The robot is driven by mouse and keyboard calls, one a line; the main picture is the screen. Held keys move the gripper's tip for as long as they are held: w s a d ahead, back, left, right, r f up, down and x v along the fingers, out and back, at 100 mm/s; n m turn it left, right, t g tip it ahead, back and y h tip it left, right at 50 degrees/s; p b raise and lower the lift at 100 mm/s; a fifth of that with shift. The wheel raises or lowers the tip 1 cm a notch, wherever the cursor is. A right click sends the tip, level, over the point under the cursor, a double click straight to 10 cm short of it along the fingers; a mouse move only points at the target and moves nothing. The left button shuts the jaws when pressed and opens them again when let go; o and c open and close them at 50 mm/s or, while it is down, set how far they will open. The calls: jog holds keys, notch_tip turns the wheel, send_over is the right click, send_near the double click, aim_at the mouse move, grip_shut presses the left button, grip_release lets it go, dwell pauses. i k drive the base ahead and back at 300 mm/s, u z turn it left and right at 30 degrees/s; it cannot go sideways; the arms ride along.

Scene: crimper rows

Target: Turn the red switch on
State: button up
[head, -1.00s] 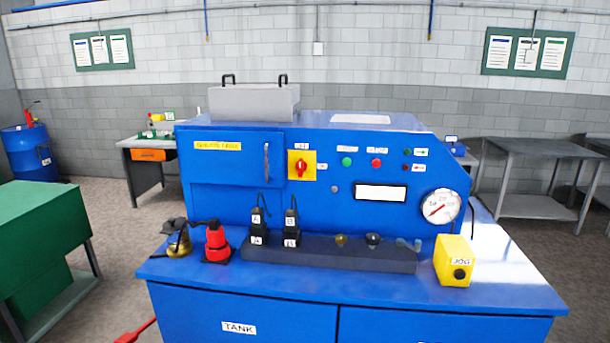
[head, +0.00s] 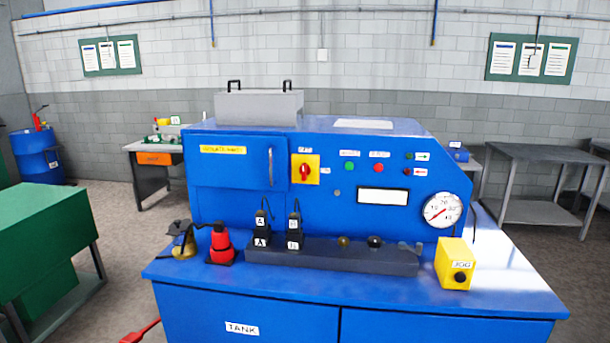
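The red switch (head: 305,173) is a red rotary knob on a yellow square plate (head: 312,160). It sits on the front of the blue machine (head: 230,205), left of the green and red buttons. The knob's grip looks about upright, and small labels beside it are too blurred to read. My gripper is not in view, and nothing covers the switch.
A green button (head: 349,166), a red button (head: 379,167) and a pressure gauge (head: 442,210) are right of the switch. Black plugs (head: 295,230), a red fitting (head: 221,245) and a yellow JOG box (head: 455,264) stand on the ledge. A green cabinet (head: 45,215) is at left.

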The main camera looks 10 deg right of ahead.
aim_at(304, 170)
jog(key=z, duration=0.75)
jog(key=k, duration=0.65)
jog(key=u, duration=0.45)
jog(key=i, duration=1)
jog(key=u, duration=0.05)
